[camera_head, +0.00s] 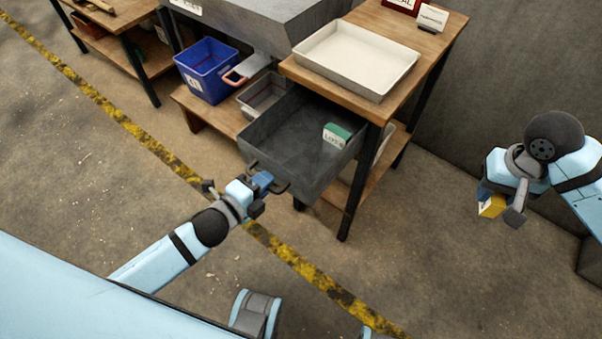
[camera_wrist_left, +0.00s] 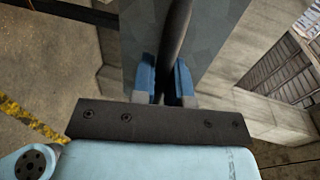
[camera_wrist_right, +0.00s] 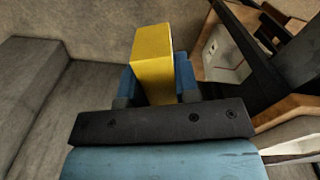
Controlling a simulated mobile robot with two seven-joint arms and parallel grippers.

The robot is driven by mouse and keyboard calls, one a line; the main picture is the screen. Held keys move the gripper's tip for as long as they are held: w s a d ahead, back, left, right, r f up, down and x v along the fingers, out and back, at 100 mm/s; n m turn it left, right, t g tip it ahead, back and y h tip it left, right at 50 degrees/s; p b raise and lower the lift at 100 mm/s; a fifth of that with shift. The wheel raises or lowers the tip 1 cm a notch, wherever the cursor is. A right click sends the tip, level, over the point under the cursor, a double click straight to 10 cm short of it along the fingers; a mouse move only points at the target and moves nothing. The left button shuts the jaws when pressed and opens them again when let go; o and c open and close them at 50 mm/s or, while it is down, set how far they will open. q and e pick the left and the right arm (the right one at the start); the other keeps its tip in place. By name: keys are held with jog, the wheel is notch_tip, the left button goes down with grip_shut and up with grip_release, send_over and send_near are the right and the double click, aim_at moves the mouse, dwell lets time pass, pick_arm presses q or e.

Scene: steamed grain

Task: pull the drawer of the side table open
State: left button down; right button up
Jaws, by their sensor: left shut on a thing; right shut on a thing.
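The side table (camera_head: 408,60) has a wooden top and dark legs. Its grey drawer (camera_head: 283,150) stands out from under the top, open toward me, with a green and white labelled box (camera_head: 337,135) inside. My left gripper (camera_head: 268,184) is at the drawer's front and shut on its dark handle (camera_head: 286,187). The handle also shows between the fingers in the left wrist view (camera_wrist_left: 175,50). My right gripper (camera_head: 500,207) is off to the right of the table, shut on a yellow block (camera_head: 491,206), which fills the fingers in the right wrist view (camera_wrist_right: 153,60).
A white tray (camera_head: 356,62) sits on the tabletop, with small label signs (camera_head: 432,18) behind it. A blue bin (camera_head: 207,70) and a grey container (camera_head: 263,94) stand on a low shelf to the left. Floor in front is clear, crossed by a yellow-black stripe (camera_head: 150,144).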

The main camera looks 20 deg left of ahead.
pick_arm(q)
jog(key=c, duration=1.1)
grip_release()
jog(key=shift+c, duration=0.2)
pick_arm(e)
jog(key=shift+r+p, duration=0.35)
pick_arm(q)
jog(key=v, duration=1.2)
